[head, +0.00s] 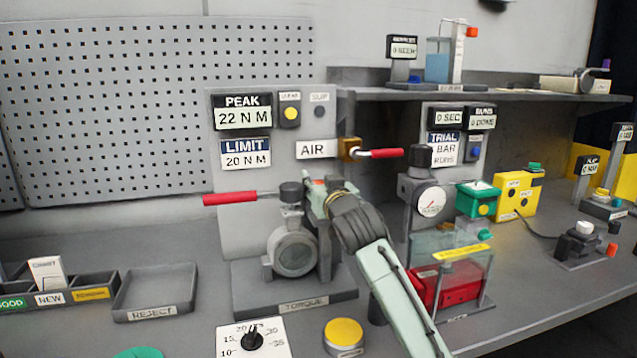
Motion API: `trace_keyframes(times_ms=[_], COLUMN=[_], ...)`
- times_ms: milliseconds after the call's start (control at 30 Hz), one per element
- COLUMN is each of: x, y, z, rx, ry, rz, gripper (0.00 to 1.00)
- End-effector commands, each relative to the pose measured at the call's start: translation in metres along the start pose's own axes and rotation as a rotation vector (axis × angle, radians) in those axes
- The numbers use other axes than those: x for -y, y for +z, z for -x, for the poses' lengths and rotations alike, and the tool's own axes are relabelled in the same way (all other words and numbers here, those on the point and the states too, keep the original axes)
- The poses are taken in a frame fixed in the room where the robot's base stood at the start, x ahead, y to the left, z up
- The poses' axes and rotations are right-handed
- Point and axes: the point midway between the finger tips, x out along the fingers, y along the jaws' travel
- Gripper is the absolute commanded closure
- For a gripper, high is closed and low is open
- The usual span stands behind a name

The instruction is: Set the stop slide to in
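I cannot make out a part labelled as the stop slide. The torque stand (250,300) holds a grey round valve body (293,254) with a dark cap (291,192) and a red lever (230,199) pointing left. My gripper (318,192) is at the upper right side of this valve, by a small orange-red and white part (316,183). My dark wrist and pale arm come in from the lower right and hide the valve's right side. The fingers are small and partly hidden, so I cannot tell whether they are open or touching anything.
A red-handled AIR lever (386,153) sits above and right of my wrist. A gauge (431,203) and a clear guard over a red block (450,286) stand right of my arm. A dial plate (251,340) and yellow button (343,334) are in front. The REJECT tray (155,312) is empty.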

Motion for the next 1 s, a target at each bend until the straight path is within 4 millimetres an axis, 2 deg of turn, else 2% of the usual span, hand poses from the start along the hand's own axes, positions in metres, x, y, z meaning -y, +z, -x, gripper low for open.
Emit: trace_keyframes(times_ms=[367,800,1000], x=[0.006,0.002,0.0], y=[0.002,0.0,0.001], z=[0.004,0.067,0.079], rx=[0.002,-0.001,0.001], ry=[-0.011,-0.005,-0.003], rz=[0.0,-0.001,-0.001], gripper=[0.55,0.55,0.55])
